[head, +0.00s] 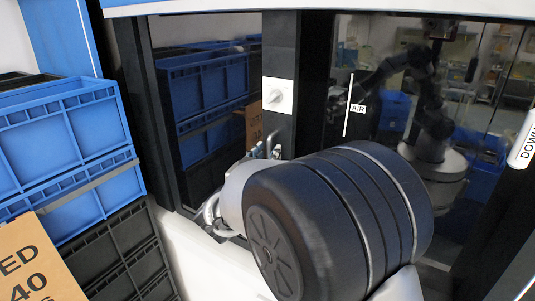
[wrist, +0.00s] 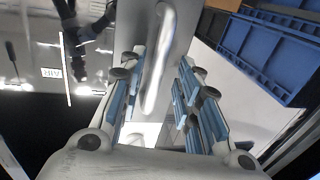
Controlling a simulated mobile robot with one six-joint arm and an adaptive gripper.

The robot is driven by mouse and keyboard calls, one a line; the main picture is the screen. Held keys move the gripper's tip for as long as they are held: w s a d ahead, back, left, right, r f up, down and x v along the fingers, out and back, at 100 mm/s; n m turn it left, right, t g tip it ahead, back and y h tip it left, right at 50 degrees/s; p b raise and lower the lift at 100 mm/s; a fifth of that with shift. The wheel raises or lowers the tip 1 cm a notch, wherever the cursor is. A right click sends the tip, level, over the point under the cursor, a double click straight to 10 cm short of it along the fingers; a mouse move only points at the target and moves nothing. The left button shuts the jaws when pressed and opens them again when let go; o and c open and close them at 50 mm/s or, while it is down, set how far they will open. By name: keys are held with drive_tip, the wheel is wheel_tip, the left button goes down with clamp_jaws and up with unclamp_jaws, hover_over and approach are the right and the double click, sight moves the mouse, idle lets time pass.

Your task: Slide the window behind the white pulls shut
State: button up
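The window (head: 375,75) is a dark reflective pane with a thin white vertical strip (head: 348,105) and an AIR label (head: 358,108). The strip also shows in the wrist view (wrist: 65,70). In the wrist view, a pale curved bar handle (wrist: 160,60) stands on a grey surface. My gripper (wrist: 160,72) is open, with its two blue-lined fingers on either side of the handle. A gap shows between the handle and the right finger; contact on the left cannot be told. In the head view my wrist hides most of the gripper and the handle.
Stacked blue and black crates (head: 65,135) stand close at the left, with a cardboard box (head: 38,262) in front. A white knob plate (head: 278,96) is on the black post. A DOWN label (head: 525,145) is at the right edge.

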drive_tip(key=v, duration=1.1)
drive_tip(key=shift+w, duration=0.1)
drive_tip(key=s+f+n+g+y+b, duration=0.25)
drive_tip(key=s+f+y+b, duration=0.2)
drive_tip(key=f+b, duration=0.3)
drive_tip(key=s+f+n+g+y+b, duration=0.1)
drive_tip(key=s+f+n+y+b, duration=0.2)
drive_tip(key=f+y+b, duration=0.5)
drive_tip(key=s+d+f+g+h+b, duration=0.2)
drive_tip(key=s+d+f+g+b, duration=0.2)
drive_tip(key=s+f, duration=0.6)
drive_tip(key=s+d+f+g+h+b, duration=0.3)
drive_tip(key=s+d+f+b, duration=0.5)
drive_tip(key=s, duration=0.6)
wheel_tip(320, 180, down, 2)
drive_tip(key=shift+d+f+g, duration=0.1)
drive_tip(key=shift+d+g, duration=0.55)
drive_tip(key=shift+d, duration=0.2)
